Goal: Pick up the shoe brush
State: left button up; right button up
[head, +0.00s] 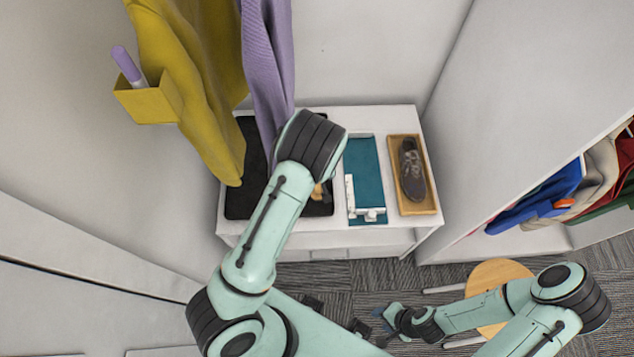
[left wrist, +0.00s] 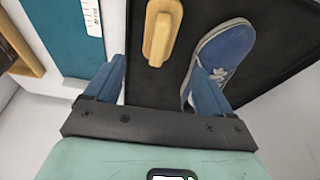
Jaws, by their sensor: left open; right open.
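The shoe brush (left wrist: 161,35), a yellow-tan block with a raised grip, lies on a black tray (left wrist: 142,88) in the left wrist view. A small tan part of it (head: 318,193) shows in the head view beside my left arm, which hides the rest. My left gripper (left wrist: 156,92) is open and empty, its blue fingers spread, with the brush ahead between their lines; it is not touching the brush. In the head view my own arm hides this gripper. My right gripper (head: 370,326) is open and low over the carpet, away from the bench.
A blue shoe (left wrist: 224,52) lies close beside the brush, near the right finger. A teal mat (head: 368,172) with a white item (head: 352,193) and a wooden tray (head: 396,181) with a brown shoe (head: 413,170) are to the right. Purple cloth (head: 268,60) hangs above. A round stool (head: 490,280) stands right.

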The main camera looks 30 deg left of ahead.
pick_arm(q)
jog(key=x, duration=0.4)
jog(key=shift+s, duration=0.1)
jog(key=shift+d+x, duration=0.15)
jog(key=shift+x, duration=1.25)
jog(key=shift+d+x, duration=0.1)
jog(key=shift+x, duration=1.3)
pick_arm(e)
jog(key=shift+w+r, duration=0.1)
jog(key=shift+r, duration=0.1)
